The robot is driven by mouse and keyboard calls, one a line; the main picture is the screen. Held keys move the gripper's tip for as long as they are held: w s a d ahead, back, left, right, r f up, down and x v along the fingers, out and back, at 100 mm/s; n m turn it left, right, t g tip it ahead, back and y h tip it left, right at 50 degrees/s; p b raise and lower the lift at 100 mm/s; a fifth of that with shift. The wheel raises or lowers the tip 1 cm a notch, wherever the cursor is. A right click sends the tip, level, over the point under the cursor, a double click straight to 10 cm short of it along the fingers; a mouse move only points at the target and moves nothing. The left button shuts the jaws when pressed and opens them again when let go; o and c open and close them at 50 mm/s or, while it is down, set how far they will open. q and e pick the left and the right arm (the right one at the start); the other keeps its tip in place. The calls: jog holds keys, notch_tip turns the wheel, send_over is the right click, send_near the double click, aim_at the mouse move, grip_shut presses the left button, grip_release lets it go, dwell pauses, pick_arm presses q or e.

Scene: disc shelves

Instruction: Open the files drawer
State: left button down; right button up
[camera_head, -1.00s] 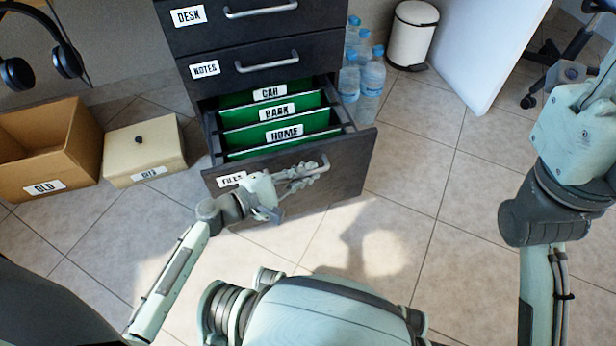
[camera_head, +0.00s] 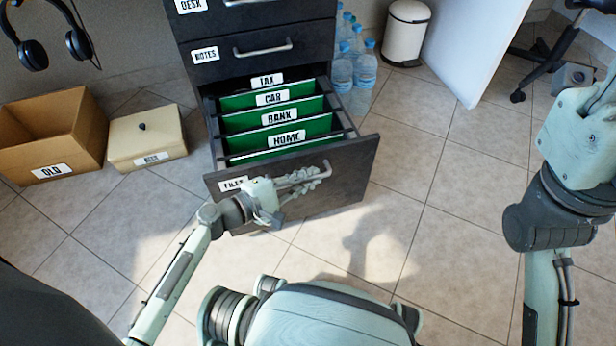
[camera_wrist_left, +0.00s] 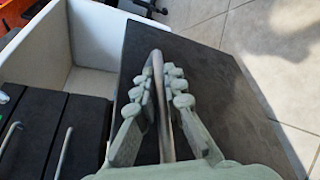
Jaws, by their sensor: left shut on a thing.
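The files drawer (camera_head: 345,170) is the bottom drawer of a dark cabinet and stands pulled out. Green folders labelled TAX, CAR, BANK and HOME (camera_head: 287,139) hang inside it. My left gripper (camera_head: 312,176) is at the drawer's front and is shut on its metal handle (camera_head: 327,167). In the left wrist view the handle (camera_wrist_left: 160,75) runs between the two fingers, with the dark drawer front (camera_wrist_left: 215,85) behind. My right arm (camera_head: 570,200) is at the right side of the head view; its gripper is out of the picture.
The notes drawer (camera_head: 300,57) above is closed. A cardboard box marked OLD (camera_head: 50,145) and a lidded cream box (camera_head: 147,138) stand left of the cabinet. Water bottles (camera_head: 355,68) and a white bin (camera_head: 405,35) stand to the right. The floor (camera_head: 430,230) in front is clear.

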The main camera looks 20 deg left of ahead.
pick_arm(q)
jog(key=c, duration=1.6)
grip_release()
jog(key=v, duration=0.7)
jog(key=shift+s+a, duration=0.2)
